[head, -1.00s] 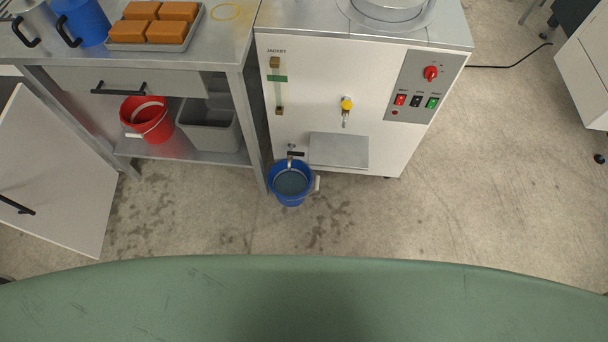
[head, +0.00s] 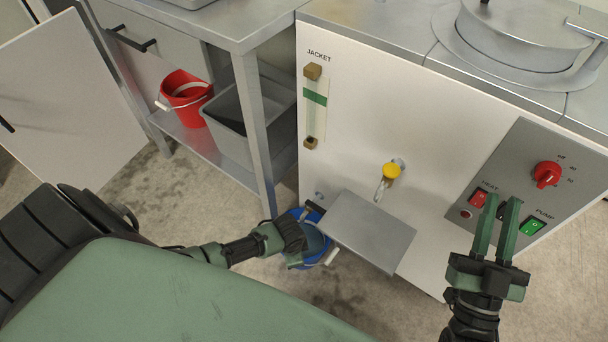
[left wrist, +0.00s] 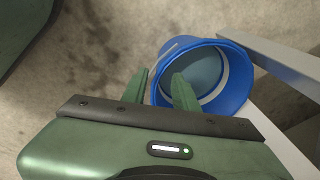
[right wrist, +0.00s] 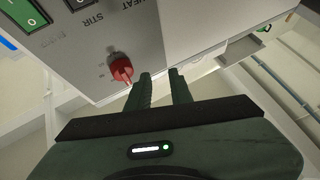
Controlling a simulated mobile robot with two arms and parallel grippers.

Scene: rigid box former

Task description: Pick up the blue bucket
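The blue bucket (head: 318,243) stands on the floor under the drain tap at the front of the white machine, with greyish liquid in it. My left arm and the machine's metal shelf hide part of it in the head view. In the left wrist view the bucket (left wrist: 238,82) shows its open top. My left gripper (left wrist: 159,90) is open at its rim, one finger over the bucket's mouth and the other outside; contact cannot be told. My right gripper (head: 497,229) is open and empty in front of the machine's control panel.
The white machine (head: 345,120) has a metal shelf (head: 366,232) jutting out above the bucket. A red bucket (head: 185,100) and a grey bin (head: 228,125) stand on the table's lower shelf. A table leg (head: 254,130) is close to the bucket. A cabinet door (head: 70,95) hangs open at left.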

